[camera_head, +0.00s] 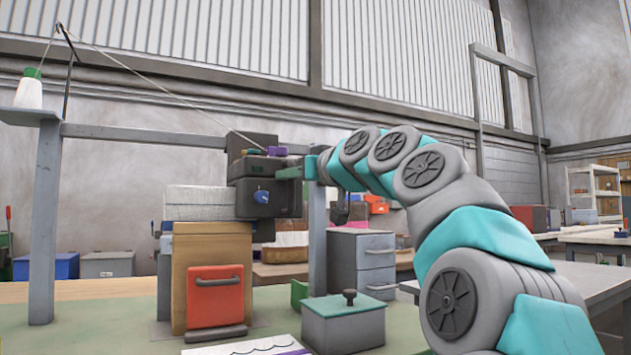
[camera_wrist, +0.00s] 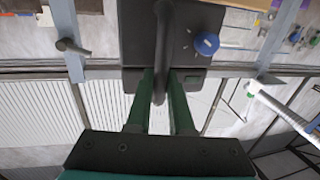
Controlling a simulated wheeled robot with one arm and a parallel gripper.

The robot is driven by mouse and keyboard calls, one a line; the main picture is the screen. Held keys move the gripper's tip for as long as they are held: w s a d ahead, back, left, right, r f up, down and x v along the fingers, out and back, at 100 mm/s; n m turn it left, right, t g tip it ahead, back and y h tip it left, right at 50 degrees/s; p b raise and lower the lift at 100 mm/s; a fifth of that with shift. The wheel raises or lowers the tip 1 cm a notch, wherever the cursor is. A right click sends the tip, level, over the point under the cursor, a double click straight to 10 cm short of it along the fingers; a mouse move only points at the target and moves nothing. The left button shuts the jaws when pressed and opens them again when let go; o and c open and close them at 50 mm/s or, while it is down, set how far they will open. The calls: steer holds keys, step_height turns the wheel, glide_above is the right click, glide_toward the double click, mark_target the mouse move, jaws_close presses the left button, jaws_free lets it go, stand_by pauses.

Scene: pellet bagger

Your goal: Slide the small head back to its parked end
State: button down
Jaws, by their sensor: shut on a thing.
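The small head (camera_head: 270,197) is a dark grey block with a blue knob, high on the frame, toward the right post. In the wrist view the dark head (camera_wrist: 135,40) fills the top middle, with its blue knob (camera_wrist: 207,44) at right. My gripper (camera_head: 289,172) reaches it from the right. In the wrist view my gripper's green fingers (camera_wrist: 160,85) are shut on a dark curved handle (camera_wrist: 161,42) on the head. The grey rail (camera_head: 140,135) runs left from the head to the left post. The fingertips are partly hidden in the body camera view.
A thread cone (camera_head: 29,90) stands on a shelf at upper left, and its thread runs down to the head. Below the head stand a wooden box (camera_head: 212,245) with a red front panel and a grey lidded box (camera_head: 343,322). A grey drawer unit (camera_head: 372,262) stands behind at right.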

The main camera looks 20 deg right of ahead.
mark_target(256, 176)
steer(key=s+a+p, duration=0.1)
steer(key=a+p, duration=0.5)
steer(key=a, duration=2.9)
steer(key=shift+s+a, duration=0.15)
steer(key=shift+a, duration=0.25)
steer(key=c, duration=1.1)
jaws_free()
steer(key=shift+d, duration=0.15)
steer(key=d+b, duration=0.2)
steer(key=d, duration=0.8)
steer(key=d+b, duration=0.2)
steer(key=d, duration=0.8)
steer(key=w+d+b, duration=0.1)
steer(key=d+b, duration=0.1)
steer(key=d, duration=0.8)
steer(key=shift+b+v, duration=1.15)
steer(key=shift+v, duration=3.3)
